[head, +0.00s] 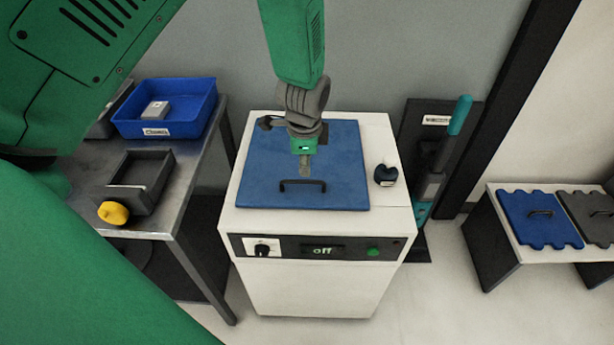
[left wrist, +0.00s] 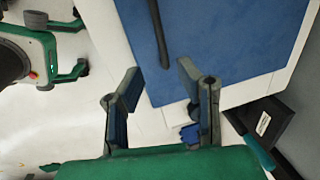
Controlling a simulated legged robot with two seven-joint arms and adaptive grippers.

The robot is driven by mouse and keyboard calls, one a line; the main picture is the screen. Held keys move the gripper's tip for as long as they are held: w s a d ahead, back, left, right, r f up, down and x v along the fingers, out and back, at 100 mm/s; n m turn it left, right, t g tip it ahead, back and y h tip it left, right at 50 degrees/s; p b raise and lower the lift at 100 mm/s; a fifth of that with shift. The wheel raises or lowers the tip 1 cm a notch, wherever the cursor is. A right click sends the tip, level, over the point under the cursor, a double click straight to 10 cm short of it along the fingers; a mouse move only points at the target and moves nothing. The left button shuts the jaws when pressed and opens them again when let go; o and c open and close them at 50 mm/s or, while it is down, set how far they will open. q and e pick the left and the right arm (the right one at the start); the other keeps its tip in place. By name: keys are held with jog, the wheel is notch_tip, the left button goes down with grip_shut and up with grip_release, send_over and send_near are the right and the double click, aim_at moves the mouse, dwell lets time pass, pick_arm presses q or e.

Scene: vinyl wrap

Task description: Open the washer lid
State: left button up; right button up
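The white washer (head: 312,270) stands in the middle of the head view. Its blue lid (head: 262,170) lies flat and shut on top, with a black bar handle (head: 303,186) near the front edge. The lid (left wrist: 225,40) and handle (left wrist: 157,35) also show in the left wrist view. My left gripper (head: 304,166) is above the lid, just behind the handle in the head view. Its two fingers (left wrist: 160,80) are spread with nothing between them.
A dark knob-like object (head: 386,175) sits on the washer's right top. The front panel reads "off" and has a green button (head: 373,251). A metal table (head: 190,190) with a blue bin (head: 190,115) is on the left. A bench (head: 497,235) is on the right.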

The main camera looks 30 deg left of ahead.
aim_at(305, 181)
pick_arm(q)
jog(key=f, duration=0.2)
jog(key=w+a+f, duration=0.1)
jog(key=f, duration=0.2)
jog(key=a+f, duration=0.1)
jog(key=f, duration=0.2)
jog(key=shift+w, duration=0.2)
jog(key=shift+d, duration=0.45)
jog(key=shift+c, duration=0.5)
grip_shut()
jog(key=shift+a, duration=0.1)
